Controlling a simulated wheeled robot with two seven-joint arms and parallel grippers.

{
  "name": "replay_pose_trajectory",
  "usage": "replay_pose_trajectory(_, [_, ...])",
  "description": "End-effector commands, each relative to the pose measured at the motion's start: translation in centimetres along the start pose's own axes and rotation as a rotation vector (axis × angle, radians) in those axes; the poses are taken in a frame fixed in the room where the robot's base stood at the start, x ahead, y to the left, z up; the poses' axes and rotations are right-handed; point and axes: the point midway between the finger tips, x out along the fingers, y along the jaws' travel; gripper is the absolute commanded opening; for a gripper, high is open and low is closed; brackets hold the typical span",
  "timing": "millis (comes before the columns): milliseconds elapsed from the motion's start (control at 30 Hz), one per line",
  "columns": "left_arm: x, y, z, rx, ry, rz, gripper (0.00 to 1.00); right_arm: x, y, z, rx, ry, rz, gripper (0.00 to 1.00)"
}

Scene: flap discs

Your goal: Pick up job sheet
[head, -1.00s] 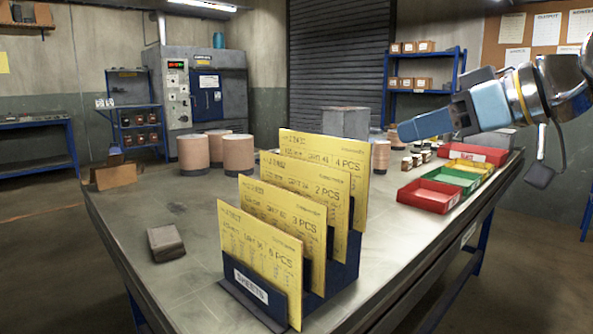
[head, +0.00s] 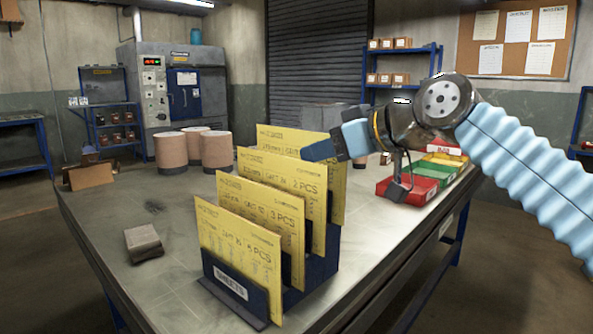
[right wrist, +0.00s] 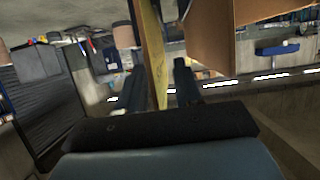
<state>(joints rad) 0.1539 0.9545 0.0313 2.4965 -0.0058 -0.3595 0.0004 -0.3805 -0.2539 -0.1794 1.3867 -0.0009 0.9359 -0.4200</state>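Several yellow job sheets stand upright, slightly tilted, in a dark blue rack labelled SHEETS (head: 233,286) on the table. They are the front sheet (head: 237,249), the 3 PCS sheet (head: 262,207), the 2 PCS sheet (head: 290,180) and the rear sheet (head: 285,138). My right gripper (head: 316,150) is at the rear sheet's upper right, covering part of it. In the right wrist view its two fingers (right wrist: 157,88) are apart, with a thin yellow sheet edge (right wrist: 153,45) between them. Whether they touch it is unclear. My left gripper is out of view.
A grey-brown block (head: 143,242) lies left of the rack. Brown cylinders (head: 170,150) stand at the back left. Red (head: 408,190) and green (head: 433,172) trays lie at the right, beneath my right arm. The table's left front is mostly clear.

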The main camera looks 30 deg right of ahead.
Motion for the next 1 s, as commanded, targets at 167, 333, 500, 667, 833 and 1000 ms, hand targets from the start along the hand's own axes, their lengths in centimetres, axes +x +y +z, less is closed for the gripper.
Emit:
replay_pose_trajectory(167, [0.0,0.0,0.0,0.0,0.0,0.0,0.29,0.0,0.0,0.0,0.0,0.0,0.0,0.34])
replay_pose_trajectory(333, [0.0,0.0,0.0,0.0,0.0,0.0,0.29,0.0,0.0,0.0,0.0,0.0,0.0,0.11])
replay_pose_trajectory(500, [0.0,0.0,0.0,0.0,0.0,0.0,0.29,0.0,0.0,0.0,0.0,0.001,0.0,0.0])
replay_pose_trajectory(667, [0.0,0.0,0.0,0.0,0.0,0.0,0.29,0.0,0.0,0.0,0.0,0.001,0.0,0.0])
replay_pose_trajectory(833, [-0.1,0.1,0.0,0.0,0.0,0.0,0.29,-0.1,-0.1,-0.3,0.0,0.001,0.0,0.0])
replay_pose_trajectory(1000, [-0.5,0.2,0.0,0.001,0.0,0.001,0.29,-0.4,-0.4,-1.2,0.0,0.0,-0.002,0.0])
